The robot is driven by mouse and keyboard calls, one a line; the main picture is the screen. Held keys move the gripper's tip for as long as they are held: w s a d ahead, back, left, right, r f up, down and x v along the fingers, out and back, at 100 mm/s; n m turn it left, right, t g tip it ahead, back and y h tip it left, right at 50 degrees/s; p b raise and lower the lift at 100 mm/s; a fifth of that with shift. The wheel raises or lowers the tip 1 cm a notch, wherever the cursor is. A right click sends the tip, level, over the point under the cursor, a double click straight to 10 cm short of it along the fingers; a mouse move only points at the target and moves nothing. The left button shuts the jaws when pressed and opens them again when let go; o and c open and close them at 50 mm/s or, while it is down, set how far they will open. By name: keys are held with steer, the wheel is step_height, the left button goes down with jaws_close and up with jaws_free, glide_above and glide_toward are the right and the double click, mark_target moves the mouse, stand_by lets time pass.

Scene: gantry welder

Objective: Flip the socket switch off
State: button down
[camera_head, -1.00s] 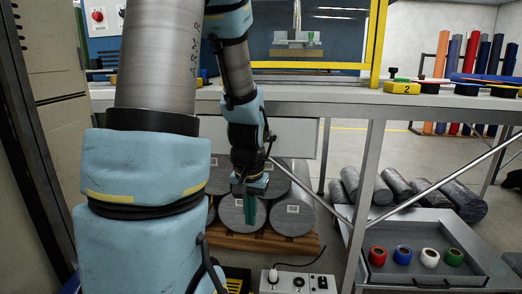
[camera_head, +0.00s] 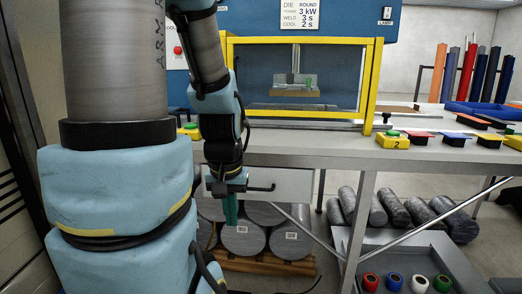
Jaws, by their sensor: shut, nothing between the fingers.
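My gripper (camera_head: 230,212) hangs pointing down below the workbench edge, its green fingers shut and empty. It appears in front of the grey rolls, apart from any switch. The socket box with its switch is outside the current view, below the lower edge. Only a dark cable (camera_head: 316,279) shows near the bottom edge.
A workbench (camera_head: 330,150) carries a yellow-framed welder (camera_head: 232,80) and yellow button box "2" (camera_head: 393,140). Below are grey rolls (camera_head: 243,238) on a wooden pallet (camera_head: 268,265), a grey tray (camera_head: 440,252) with coloured rings, and a slanting brace (camera_head: 430,218).

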step_height(320, 180, up, 11)
steer(key=p, duration=0.9)
